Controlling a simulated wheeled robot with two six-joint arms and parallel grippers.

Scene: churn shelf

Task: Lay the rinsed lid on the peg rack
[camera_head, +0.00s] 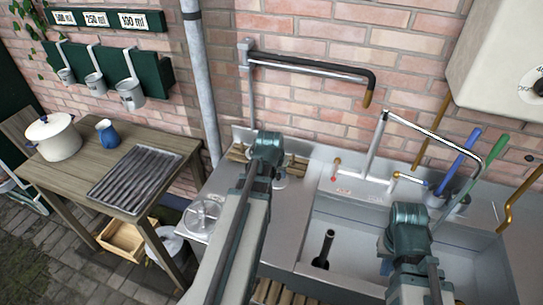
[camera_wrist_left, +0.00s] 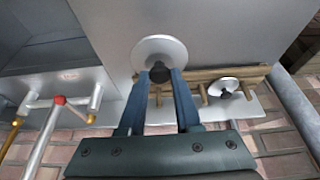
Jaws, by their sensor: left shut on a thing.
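In the left wrist view, my left gripper (camera_wrist_left: 161,75) is shut on the dark knob of a pale round lid (camera_wrist_left: 158,48). The lid is held beside the wooden peg rack (camera_wrist_left: 190,76); I cannot tell whether they touch. Another small pale lid with a dark knob (camera_wrist_left: 224,86) is at the rack. In the head view, my left gripper (camera_head: 265,150) is over the peg rack (camera_head: 298,164) at the back of the steel counter, and hides most of the held lid. My right gripper (camera_head: 408,225) is over the sink; its fingertips are hidden.
The steel sink (camera_head: 345,225) has a dark upright pipe (camera_head: 323,248) inside. Taps (camera_head: 372,145) and a swing arm (camera_head: 310,65) stand behind. A wooden table (camera_head: 60,175) on the left holds a white pot (camera_head: 53,138), a blue jug (camera_head: 107,133) and a ribbed tray (camera_head: 135,180).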

